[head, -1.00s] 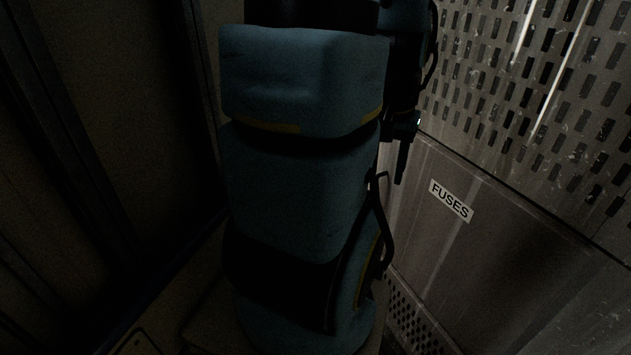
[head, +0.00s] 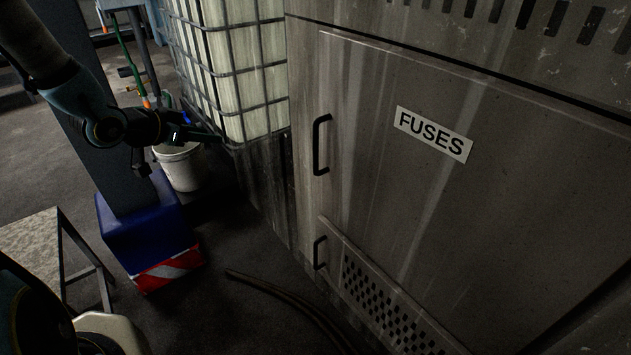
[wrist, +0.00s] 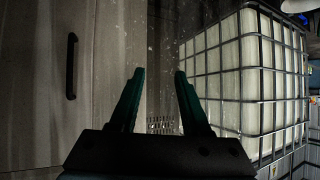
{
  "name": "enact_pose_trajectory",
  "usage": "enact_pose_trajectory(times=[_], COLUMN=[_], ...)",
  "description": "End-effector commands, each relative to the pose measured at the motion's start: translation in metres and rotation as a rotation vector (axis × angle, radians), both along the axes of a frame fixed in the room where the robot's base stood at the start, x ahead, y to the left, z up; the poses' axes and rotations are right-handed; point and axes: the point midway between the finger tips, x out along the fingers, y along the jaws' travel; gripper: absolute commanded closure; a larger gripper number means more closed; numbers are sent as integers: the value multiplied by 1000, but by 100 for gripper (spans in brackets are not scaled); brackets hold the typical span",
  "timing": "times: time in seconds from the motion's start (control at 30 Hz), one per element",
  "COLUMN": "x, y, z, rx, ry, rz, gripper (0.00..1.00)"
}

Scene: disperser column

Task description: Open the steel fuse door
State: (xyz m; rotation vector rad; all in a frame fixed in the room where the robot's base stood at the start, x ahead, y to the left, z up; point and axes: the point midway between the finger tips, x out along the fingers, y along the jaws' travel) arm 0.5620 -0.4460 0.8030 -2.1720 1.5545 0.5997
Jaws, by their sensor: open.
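The steel fuse door (head: 400,215) is a large grey panel with a white "FUSES" label (head: 433,133). It looks closed in the head view. Its black bar handle (head: 318,145) stands upright near the door's left edge. In the wrist view a black handle (wrist: 71,66) shows at the upper left, on grey metal. My gripper (head: 215,136) is to the left of the door handle in the head view, apart from it. In the wrist view its two green fingers (wrist: 157,72) are spread, with nothing between them.
A caged white tank (head: 235,70) stands left of the cabinet. A lower perforated panel has its own handle (head: 317,252). A white bucket (head: 178,166), a blue post base (head: 145,235) and a small table (head: 30,245) are at left. A hose (head: 285,295) lies on the floor.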

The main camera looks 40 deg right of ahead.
Motion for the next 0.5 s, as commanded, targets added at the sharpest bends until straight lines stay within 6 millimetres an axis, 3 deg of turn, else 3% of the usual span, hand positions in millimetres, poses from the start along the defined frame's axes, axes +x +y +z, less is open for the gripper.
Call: enact_pose_trajectory(times=[0.03,0.1,0.2,0.33,0.5], x=[-16,-40,-73,-105,-123], y=[-25,-53,-80,-95,-101], z=[-35,-48,-57,-59,-55], rx=[-83,-201,-357,-507,-596], ry=[0,0,12,38,57], rz=[-95,-217,-362,-491,-560], gripper=[53,53,53,53,53])
